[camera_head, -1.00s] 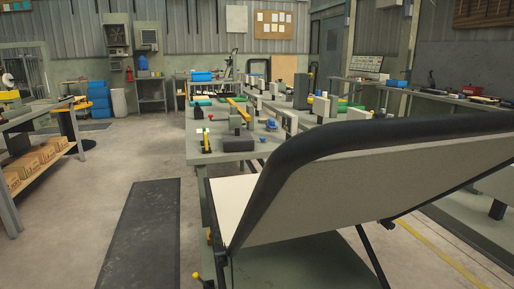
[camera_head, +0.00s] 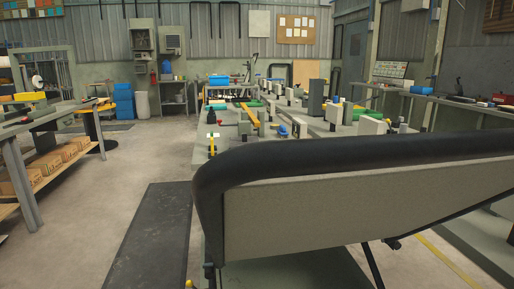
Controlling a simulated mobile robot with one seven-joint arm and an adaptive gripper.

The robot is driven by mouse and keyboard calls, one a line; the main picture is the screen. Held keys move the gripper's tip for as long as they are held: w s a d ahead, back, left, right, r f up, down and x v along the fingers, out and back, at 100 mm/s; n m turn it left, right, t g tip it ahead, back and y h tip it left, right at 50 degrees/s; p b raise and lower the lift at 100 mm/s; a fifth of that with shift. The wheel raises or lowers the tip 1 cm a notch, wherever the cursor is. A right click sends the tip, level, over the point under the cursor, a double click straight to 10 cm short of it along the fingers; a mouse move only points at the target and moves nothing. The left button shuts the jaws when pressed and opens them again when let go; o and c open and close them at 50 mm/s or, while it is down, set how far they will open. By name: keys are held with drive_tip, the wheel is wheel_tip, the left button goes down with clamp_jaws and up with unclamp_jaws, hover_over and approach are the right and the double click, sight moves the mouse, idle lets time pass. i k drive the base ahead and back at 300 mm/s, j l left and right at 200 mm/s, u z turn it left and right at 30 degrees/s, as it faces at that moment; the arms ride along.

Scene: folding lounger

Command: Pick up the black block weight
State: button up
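A large grey panel (camera_head: 340,215) with a thick black rounded edge, seemingly the folding lounger's raised part, fills the lower right close to my camera. Behind it a long workbench (camera_head: 203,135) carries many small parts. I cannot make out a clear black block weight on it now; the near end of the bench top is hidden behind the black edge. A tall dark grey block (camera_head: 316,97) stands farther back on the bench, and I cannot tell whether it is a weight. My gripper is not in view.
A black floor mat (camera_head: 150,240) lies left of the bench, with open concrete floor around it. A side bench (camera_head: 30,160) with cardboard boxes stands at the left. Another bench (camera_head: 460,100) runs along the right. Blue bins (camera_head: 123,102) stand at the back left.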

sight(235, 142)
drive_tip(key=k+z, duration=0.1)
drive_tip(key=k, duration=0.5)
drive_tip(key=k+l+z, duration=0.15)
drive_tip(key=k, duration=0.45)
drive_tip(key=j+z, duration=0.15)
drive_tip(key=z, duration=1.15)
drive_tip(key=i+j, duration=0.1)
drive_tip(key=j, duration=0.7)
drive_tip(key=i+j, duration=0.1)
drive_tip(key=j, duration=0.7)
drive_tip(key=i+j, duration=0.1)
drive_tip(key=j, duration=0.7)
drive_tip(key=i+j, duration=0.1)
drive_tip(key=j, duration=1.5)
drive_tip(key=i+j, duration=0.15)
drive_tip(key=j, duration=0.65)
